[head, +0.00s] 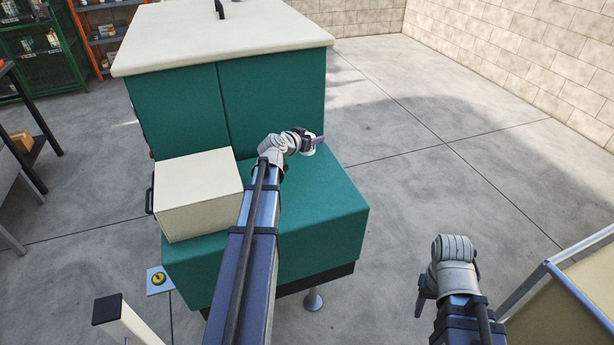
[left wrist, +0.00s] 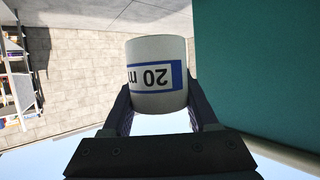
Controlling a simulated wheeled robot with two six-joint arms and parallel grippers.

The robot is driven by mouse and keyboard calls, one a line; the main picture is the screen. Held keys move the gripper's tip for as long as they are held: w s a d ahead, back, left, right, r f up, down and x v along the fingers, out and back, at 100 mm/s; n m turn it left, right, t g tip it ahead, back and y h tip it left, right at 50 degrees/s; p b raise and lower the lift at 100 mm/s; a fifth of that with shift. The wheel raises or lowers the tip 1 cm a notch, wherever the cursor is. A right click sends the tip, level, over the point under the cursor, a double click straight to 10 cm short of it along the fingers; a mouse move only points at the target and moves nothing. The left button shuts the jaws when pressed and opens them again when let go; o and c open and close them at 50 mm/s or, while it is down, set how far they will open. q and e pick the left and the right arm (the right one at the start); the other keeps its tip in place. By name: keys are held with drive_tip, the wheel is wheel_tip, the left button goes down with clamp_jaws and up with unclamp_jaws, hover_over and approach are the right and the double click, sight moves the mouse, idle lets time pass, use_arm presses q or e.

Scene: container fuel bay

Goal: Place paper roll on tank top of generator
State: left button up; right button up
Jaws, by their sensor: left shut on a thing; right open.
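The generator is a teal cabinet (head: 270,105) with a cream lid (head: 225,40). A lower teal tank top (head: 320,205) projects at its front. My left gripper (head: 314,143) is over the right rear part of this top, near the cabinet's right edge. It is shut on the paper roll (left wrist: 157,72), a white cylinder with a blue-framed "20 m" label, inverted in the left wrist view. In the head view the roll is mostly hidden by the gripper. I cannot tell its height above the top. My right gripper (head: 422,302) is open and empty, low at the right.
A cream box (head: 198,190) with a black side handle takes up the left of the tank top. A cream-panelled, metal-framed thing (head: 570,295) stands at lower right. Shelving (head: 40,45) and a dark table (head: 30,150) stand at left. Floor right of the generator is clear.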

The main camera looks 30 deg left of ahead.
use_arm(q)
drive_tip(key=shift+n+y, duration=0.5)
drive_tip(key=shift+y, duration=0.1)
drive_tip(key=f+b, duration=0.6)
drive_tip(key=s+f+b, duration=0.1)
drive_tip(key=f+b, duration=1.2)
drive_tip(key=shift+s, duration=0.15)
drive_tip(key=shift+f, duration=0.15)
drive_tip(key=o, duration=1.4)
drive_tip(key=shift+r, duration=0.35)
drive_tip(key=p+v, duration=0.4)
drive_tip(key=v, duration=0.7)
drive_tip(key=shift+s+p, duration=0.35)
drive_tip(key=shift+s, duration=0.1)
